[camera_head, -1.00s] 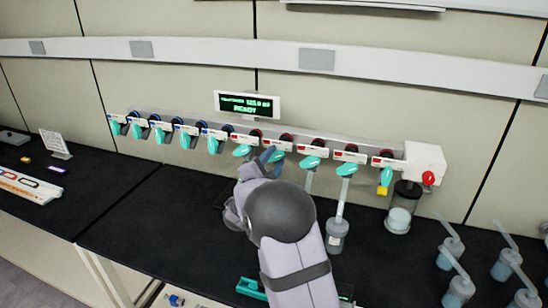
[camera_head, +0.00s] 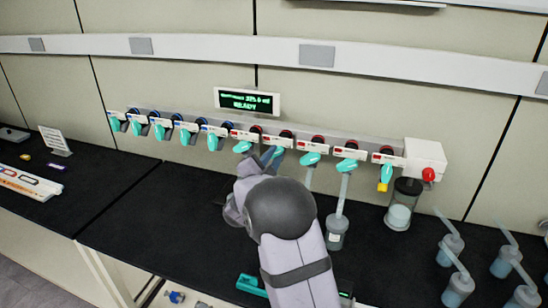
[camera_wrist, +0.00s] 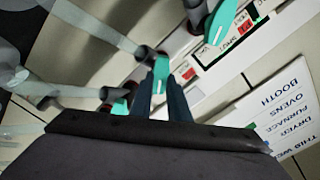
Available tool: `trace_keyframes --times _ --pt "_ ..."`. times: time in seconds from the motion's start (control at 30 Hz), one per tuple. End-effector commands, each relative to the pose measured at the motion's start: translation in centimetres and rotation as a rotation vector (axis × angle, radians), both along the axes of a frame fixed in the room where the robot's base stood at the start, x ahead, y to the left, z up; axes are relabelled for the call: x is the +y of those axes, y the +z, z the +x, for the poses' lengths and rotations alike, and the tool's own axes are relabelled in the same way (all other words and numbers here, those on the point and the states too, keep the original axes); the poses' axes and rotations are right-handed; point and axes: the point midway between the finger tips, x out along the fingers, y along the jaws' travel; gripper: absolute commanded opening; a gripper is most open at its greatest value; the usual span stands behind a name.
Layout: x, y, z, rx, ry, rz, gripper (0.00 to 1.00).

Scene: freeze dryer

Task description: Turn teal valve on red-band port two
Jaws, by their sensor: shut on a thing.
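A row of teal valves hangs from the white manifold (camera_head: 330,135). Ports with blue bands are on the left and ports with red bands on the right. My gripper (camera_head: 272,154) is at the second red-band port from the left. My arm and wrist hide what lies below this port in the head view.
Neighbouring teal valves (camera_head: 310,158) are close on both sides. A flask (camera_head: 337,232) hangs at the fourth red-band port. A lidded jar (camera_head: 402,207) and several flasks with tubes (camera_head: 451,249) are at the right. A green-lit display (camera_head: 246,102) is above the manifold.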

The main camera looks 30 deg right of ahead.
Motion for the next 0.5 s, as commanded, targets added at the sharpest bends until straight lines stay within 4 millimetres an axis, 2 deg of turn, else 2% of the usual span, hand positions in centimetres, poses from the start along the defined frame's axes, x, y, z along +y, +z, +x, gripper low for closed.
trace_keyframes --times 0.5 --pt "0.18 0.15 0.14 0.325 0.001 -0.323 0.0"
